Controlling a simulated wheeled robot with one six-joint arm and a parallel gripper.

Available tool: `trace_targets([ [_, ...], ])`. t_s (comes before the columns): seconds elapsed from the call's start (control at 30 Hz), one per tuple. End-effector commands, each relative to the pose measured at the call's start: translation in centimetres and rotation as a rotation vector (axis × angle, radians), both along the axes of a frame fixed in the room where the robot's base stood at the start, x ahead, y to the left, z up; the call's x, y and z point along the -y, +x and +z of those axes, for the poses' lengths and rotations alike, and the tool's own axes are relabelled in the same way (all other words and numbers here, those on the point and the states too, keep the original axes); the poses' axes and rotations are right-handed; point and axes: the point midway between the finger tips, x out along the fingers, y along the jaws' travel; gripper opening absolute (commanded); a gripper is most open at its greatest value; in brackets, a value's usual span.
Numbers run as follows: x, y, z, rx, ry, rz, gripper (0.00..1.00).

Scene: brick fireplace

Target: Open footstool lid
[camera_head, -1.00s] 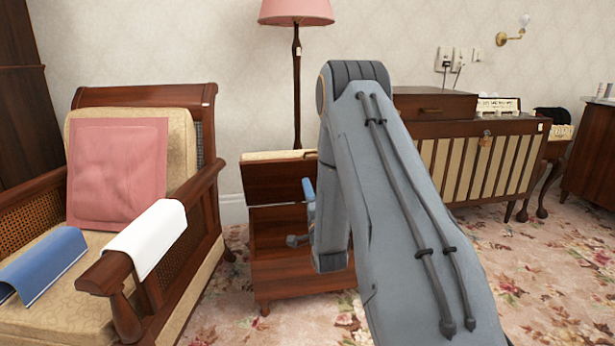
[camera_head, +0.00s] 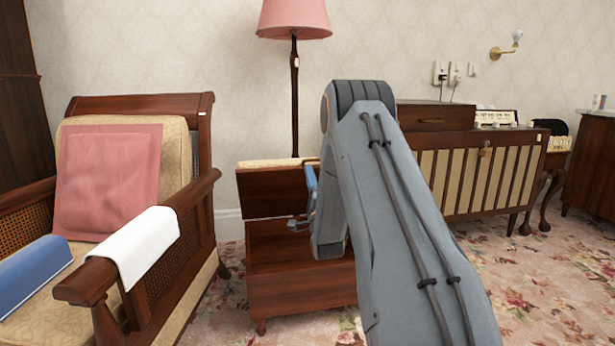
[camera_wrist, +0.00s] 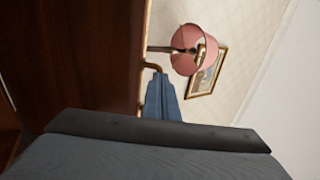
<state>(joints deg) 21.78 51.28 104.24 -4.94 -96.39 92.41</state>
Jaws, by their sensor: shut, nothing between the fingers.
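The footstool (camera_head: 290,283) is a dark wooden box on short legs, between the armchair and my arm. My arm hides the footstool's right side. In the wrist view, dark wood (camera_wrist: 75,70) fills the left, and a blue part of my gripper shows in the middle.
A wooden armchair (camera_head: 88,290) with a pink cushion (camera_head: 105,182) stands close on the left. A floor lamp (camera_head: 295,100) stands behind the footstool. A slatted cabinet (camera_head: 480,180) is at the right. Patterned carpet is clear at the lower right.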

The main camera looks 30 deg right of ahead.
Motion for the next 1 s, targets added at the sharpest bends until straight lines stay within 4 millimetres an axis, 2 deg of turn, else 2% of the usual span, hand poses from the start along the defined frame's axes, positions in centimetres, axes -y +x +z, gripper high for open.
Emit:
trace_targets([
  [0.1,0.3,1.2,0.6,0.001,0.000,0.000,0.00],
  [0.23,0.5,1.9,1.0,0.000,0.000,0.000,0.00],
  [0.73,0.5,2.2,1.5,-0.005,0.001,0.001,0.00],
  [0.87,0.3,3.0,2.6,-0.024,0.006,0.005,0.00],
  [1.0,-0.1,4.9,4.5,-0.070,0.019,0.016,0.00],
])
